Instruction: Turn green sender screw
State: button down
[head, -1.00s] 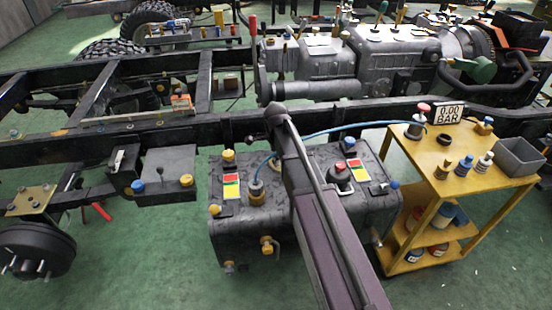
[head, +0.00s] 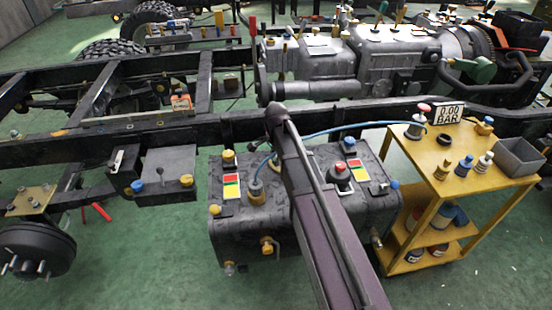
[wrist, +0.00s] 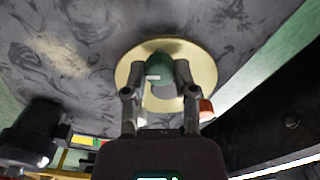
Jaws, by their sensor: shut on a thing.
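The green sender screw (wrist: 159,68) shows in the wrist view. It sits on a round brass-coloured plate (wrist: 207,74) on a grey mottled surface. My gripper (wrist: 158,78) has one finger on each side of the green screw and is shut on it. A white mark shows on the screw's side. In the head view my arm crosses in front of the dark tank (head: 235,232), and the green screw and the gripper cannot be made out there.
The tank's top carries a red knob (head: 340,168) and several caps. A yellow cart (head: 445,165) with bottles and a pressure display (head: 448,113) stands at the right. A black chassis rail (head: 230,130) runs behind the tank.

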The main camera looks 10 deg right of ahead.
jog(key=n, duration=1.1)
jog(key=shift+s+n, duration=0.1)
jog(key=shift+n, duration=0.2)
dwell(0.3)
jog(key=shift+c, duration=2)
grip_release()
